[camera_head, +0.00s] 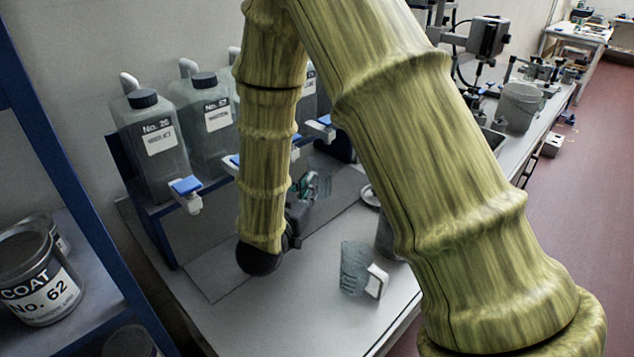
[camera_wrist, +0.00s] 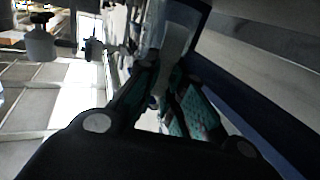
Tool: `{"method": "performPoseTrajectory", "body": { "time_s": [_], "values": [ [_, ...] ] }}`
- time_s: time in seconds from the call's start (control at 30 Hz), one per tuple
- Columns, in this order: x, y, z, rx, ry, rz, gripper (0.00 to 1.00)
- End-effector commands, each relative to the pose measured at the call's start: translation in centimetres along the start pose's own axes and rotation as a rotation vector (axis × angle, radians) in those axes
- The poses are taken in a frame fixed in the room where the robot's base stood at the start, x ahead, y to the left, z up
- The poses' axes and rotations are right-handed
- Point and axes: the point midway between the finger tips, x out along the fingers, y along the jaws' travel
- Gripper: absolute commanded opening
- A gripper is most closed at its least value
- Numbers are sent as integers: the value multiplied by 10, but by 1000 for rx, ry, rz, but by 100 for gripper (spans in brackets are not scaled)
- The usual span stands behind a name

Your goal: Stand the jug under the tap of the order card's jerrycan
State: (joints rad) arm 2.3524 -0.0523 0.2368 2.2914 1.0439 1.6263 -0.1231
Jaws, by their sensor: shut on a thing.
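A row of grey jerrycans stands on a raised rack at the left and back. The left one (camera_head: 152,145) reads about "No. 26" and another (camera_head: 208,120) about "No. 57"; my arm partly hides the rest. Their taps have blue handles; the left tap (camera_head: 187,194) overhangs the bench. My gripper (camera_head: 306,187) is low over the bench, below the rack, its teal fingers shut on a clear thing, seemingly the jug (camera_wrist: 176,38), mostly hidden. I cannot tell whether it touches the bench. I cannot make out a readable order card.
A translucent ribbed cup (camera_head: 354,267) with a white piece at its side stands on the bench's near right. A grey bucket (camera_head: 520,107) stands farther right. A blue shelf post (camera_head: 75,190) and a "COAT No. 62" can (camera_head: 38,292) are at the left.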

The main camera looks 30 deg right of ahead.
Motion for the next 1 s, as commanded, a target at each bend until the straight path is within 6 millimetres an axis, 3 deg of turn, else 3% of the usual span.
{"method": "performPoseTrajectory", "body": {
  "time_s": [0.2, 0.33, 0.57, 1.0],
  "values": [
    [42, -1, -3, 0, 0, -1, 0],
    [56, -1, -2, -1, 0, -2, 0],
    [61, -2, 2, -2, 0, -3, 0],
    [61, -2, 34, -1, 0, -4, 0]
  ]
}}
